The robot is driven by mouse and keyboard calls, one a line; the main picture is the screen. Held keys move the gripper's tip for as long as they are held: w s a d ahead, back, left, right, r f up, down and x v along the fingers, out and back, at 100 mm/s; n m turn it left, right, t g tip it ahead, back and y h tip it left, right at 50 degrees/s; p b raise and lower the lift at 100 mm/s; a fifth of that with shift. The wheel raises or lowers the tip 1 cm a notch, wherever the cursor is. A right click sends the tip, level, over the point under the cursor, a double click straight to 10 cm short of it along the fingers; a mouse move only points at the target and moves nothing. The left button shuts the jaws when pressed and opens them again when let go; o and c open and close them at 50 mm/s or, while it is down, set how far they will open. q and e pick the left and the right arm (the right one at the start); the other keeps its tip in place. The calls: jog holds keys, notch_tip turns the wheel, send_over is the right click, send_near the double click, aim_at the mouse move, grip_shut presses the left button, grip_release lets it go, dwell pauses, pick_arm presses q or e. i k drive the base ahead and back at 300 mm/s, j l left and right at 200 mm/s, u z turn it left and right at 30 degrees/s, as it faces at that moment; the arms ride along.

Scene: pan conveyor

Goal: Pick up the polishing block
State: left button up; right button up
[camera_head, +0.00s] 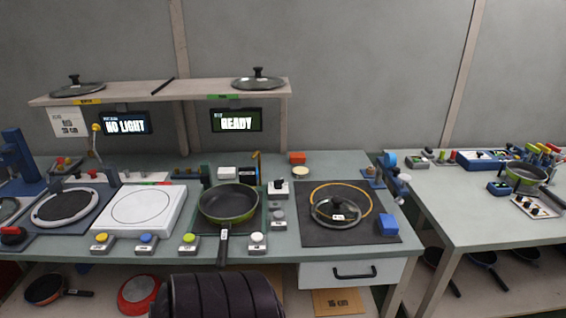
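A small blue block (388,224) lies at the right front corner of a dark mat (311,235), near the table's front edge. It looks like the polishing block, but no label on it is readable. A glass lid (336,213) and an orange ring (317,188) lie on the same mat, left of the blue block. Neither of my grippers shows in the head view.
A green-rimmed pan (228,204) sits left of the mat, its handle pointing forward. A white plate unit (142,209) is farther left. A blue clamp-like device (396,182) stands behind the blue block. A gap separates a second table (450,217) on the right.

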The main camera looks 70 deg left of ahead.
aim_at(388, 225)
jog(key=u, duration=1.85)
